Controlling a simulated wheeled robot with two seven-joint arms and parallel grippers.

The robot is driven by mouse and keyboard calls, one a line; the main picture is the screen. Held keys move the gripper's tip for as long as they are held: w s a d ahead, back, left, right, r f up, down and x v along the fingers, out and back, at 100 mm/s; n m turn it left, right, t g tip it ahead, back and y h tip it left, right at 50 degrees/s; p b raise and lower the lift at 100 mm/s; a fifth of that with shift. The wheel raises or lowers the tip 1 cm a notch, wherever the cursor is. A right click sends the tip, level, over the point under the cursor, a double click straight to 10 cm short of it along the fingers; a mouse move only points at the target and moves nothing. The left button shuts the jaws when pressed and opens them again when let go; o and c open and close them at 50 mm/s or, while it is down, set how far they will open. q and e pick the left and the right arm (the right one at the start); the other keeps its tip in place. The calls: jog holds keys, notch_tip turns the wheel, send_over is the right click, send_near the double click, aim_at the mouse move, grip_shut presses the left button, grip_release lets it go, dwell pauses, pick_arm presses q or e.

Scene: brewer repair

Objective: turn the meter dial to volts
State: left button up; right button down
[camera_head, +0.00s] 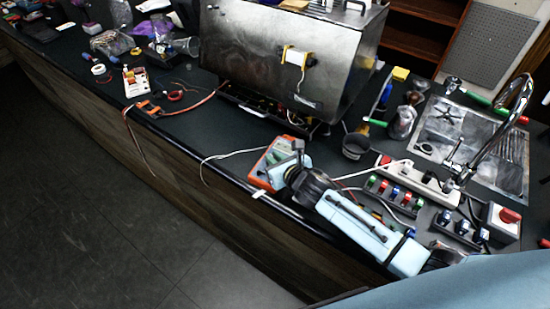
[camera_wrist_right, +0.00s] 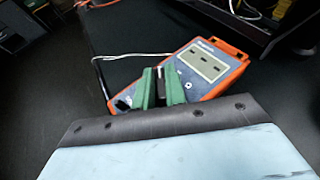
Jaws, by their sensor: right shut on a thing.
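In the right wrist view the meter (camera_wrist_right: 230,80) has a pale display with short dark dashes. My right gripper (camera_head: 297,160) is over the meter's face. In the right wrist view its green fingers (camera_wrist_right: 163,88) stand on either side of the dark dial (camera_wrist_right: 160,78) and are shut on it. The fingers hide most of the dial and its markings, so its setting cannot be read. My left gripper is not in view.
A steel brewer (camera_head: 250,45) stands behind the meter. A power strip (camera_head: 420,180), coloured switches (camera_head: 395,193) and a sink (camera_head: 470,140) lie to the right. A white cable (camera_head: 225,155) runs left from the meter. The bench left of the meter is mostly clear.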

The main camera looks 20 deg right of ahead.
jog(key=shift+m, duration=0.3)
jog(key=m+h, duration=0.1)
jog(key=h, duration=0.1)
jog(key=m+h+b, duration=0.1)
jog(key=m+h, duration=0.1)
jog(key=shift+a+f+m+h, duration=0.1)
jog(key=shift+a+m+h, duration=0.1)
jog(key=shift+m+h, duration=0.1)
jog(key=shift+m+g+h+b, duration=0.7)
jog(key=shift+m+h, duration=1.5)
jog(key=shift+h, duration=0.3)
jog(key=c, duration=1.4)
grip_release()
jog(key=shift+c, duration=0.2)
jog(key=v, duration=1.3)
jog(key=shift+a+p, duration=0.25)
jog(key=shift+p, duration=0.2)
